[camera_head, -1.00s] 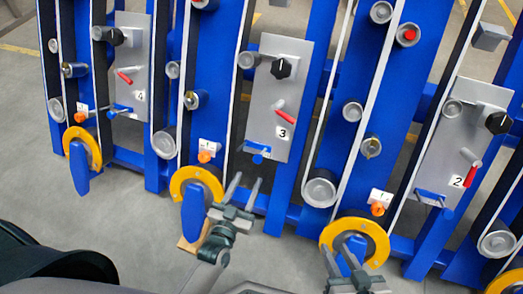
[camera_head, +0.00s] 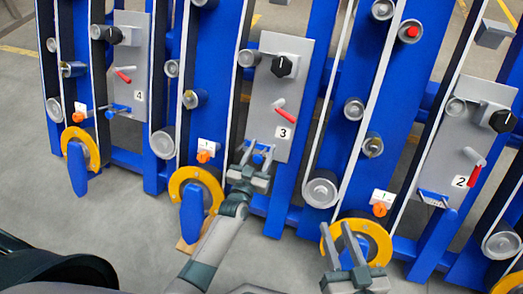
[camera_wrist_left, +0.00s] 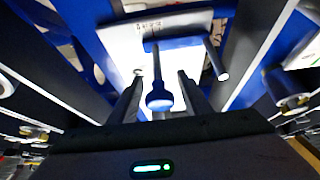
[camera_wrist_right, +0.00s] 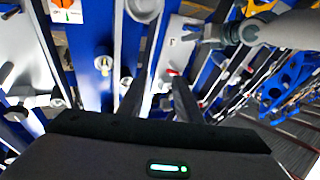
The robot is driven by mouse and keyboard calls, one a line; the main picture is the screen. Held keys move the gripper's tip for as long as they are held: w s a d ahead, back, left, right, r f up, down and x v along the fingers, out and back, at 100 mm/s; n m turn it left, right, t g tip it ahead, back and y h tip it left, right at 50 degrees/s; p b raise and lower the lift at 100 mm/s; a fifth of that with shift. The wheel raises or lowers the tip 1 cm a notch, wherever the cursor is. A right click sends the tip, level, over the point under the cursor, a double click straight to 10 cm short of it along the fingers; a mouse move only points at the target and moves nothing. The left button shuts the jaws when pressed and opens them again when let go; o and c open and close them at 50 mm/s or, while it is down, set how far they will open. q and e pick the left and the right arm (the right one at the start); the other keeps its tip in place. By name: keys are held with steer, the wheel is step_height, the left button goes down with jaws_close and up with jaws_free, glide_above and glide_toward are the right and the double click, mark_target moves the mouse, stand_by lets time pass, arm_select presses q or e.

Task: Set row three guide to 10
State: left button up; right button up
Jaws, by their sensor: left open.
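The row three panel (camera_head: 265,100) is a grey plate labelled 3, with a black knob above and a red lever in the middle. At its bottom is the blue row three guide (camera_head: 259,148). In the left wrist view the guide's blue rod and round knob (camera_wrist_left: 160,98) hang below a small scale (camera_wrist_left: 149,26); its numbers are too blurred to read. My left gripper (camera_head: 259,152) is open at the guide, with its two fingers on either side of the knob, apart from it. My right gripper (camera_head: 341,243) is open and empty before a yellow ring.
Similar panels marked 4 (camera_head: 128,70) and 2 (camera_head: 468,140) stand to either side. Yellow rings (camera_head: 198,176) and blue uprights with rollers and belts flank panel 3. An orange knob (camera_head: 205,156) sits left of my left gripper. Grey floor is clear in front.

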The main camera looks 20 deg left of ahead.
arm_select(q)
jaws_close()
steer(key=shift+d+p, duration=0.45)
steer(key=shift+d, duration=0.1)
arm_select(e)
steer(key=f, duration=0.1)
steer(key=f+g, duration=0.1)
steer(key=s+d+f+g, duration=0.1)
steer(key=shift+h, duration=0.3)
arm_select(q)
jaws_free()
steer(key=shift+s, duration=0.1)
steer(key=s+a+p, duration=0.1)
steer(key=s+p, duration=0.1)
steer(key=s, duration=1.5)
steer(key=shift+a, duration=0.2)
arm_select(e)
steer(key=s+d+f+g+h, duration=0.1)
steer(key=s+d+f+g, duration=0.1)
steer(key=s+f+g, duration=0.2)
steer(key=shift+s+d+f, duration=0.25)
steer(key=shift+d+f, duration=0.05)
steer(key=shift+f, duration=0.4)
